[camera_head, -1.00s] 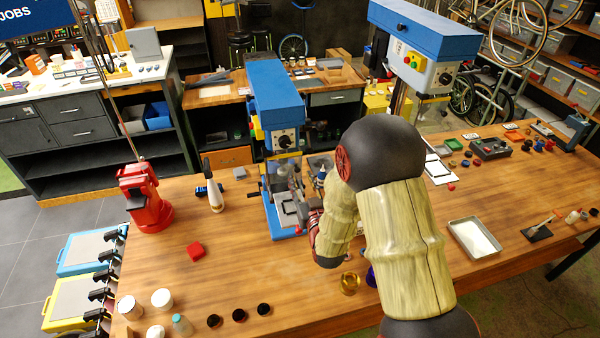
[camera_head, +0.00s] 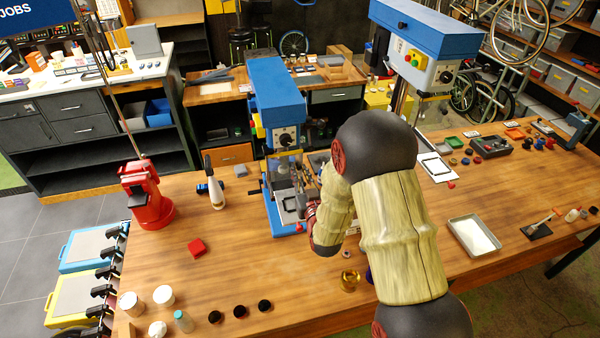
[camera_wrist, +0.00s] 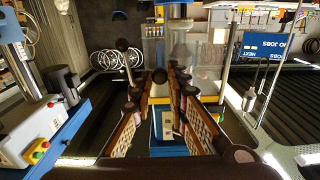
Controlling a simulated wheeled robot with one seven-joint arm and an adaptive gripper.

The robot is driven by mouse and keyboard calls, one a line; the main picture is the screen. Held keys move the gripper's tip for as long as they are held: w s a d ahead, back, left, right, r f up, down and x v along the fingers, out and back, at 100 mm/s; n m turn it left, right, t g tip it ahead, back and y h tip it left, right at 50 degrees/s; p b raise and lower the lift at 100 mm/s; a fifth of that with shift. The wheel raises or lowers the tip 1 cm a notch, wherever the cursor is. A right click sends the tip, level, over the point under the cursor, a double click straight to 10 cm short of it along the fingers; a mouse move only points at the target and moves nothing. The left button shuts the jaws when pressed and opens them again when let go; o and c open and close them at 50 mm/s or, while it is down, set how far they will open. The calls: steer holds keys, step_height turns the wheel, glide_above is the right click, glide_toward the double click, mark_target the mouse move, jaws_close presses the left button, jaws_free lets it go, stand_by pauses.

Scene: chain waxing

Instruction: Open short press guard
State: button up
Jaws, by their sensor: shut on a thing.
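The short press (camera_head: 276,95) is the blue-headed machine at the middle of the bench. In the wrist view its clear guard (camera_wrist: 181,62) shows as a see-through panel ahead of my fingers. My gripper (camera_wrist: 160,82) has its two padded fingers either side of a small dark knob (camera_wrist: 160,74), at the guard's near side. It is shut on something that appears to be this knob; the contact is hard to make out. In the head view my wrist is at the press's right side and hides the fingertips. How far open the guard stands is unclear.
The tall blue press (camera_head: 425,30) stands to the right behind my arm. A red arbor-like tool (camera_head: 147,195) and a white-bodied bottle (camera_head: 214,187) stand left of the short press. The front middle of the bench is mostly clear.

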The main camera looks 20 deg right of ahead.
jaws_close()
